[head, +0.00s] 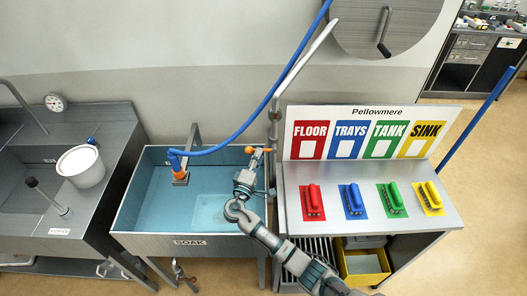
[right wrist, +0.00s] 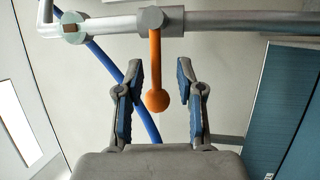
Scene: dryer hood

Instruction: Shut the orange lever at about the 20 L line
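The orange lever (right wrist: 155,65) has a ball end and joins a grey pipe in the right wrist view. In the head view its ball end (head: 248,150) shows above the right side of the SOAK tank (head: 128,205). My right gripper (right wrist: 160,75) is open, with one finger on each side of the lever and a gap on both sides. In the head view the right gripper (head: 246,176) is over the tank, just below the lever. The tank holds blue water; no 20 L line can be read. My left gripper is not in view.
A blue hose (head: 235,133) runs down to an orange fitting (head: 180,177) in the tank. On the right, a bench (head: 330,230) bears several coloured brushes before a label board (head: 370,112). A white bucket (head: 81,166) stands on the left sink unit.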

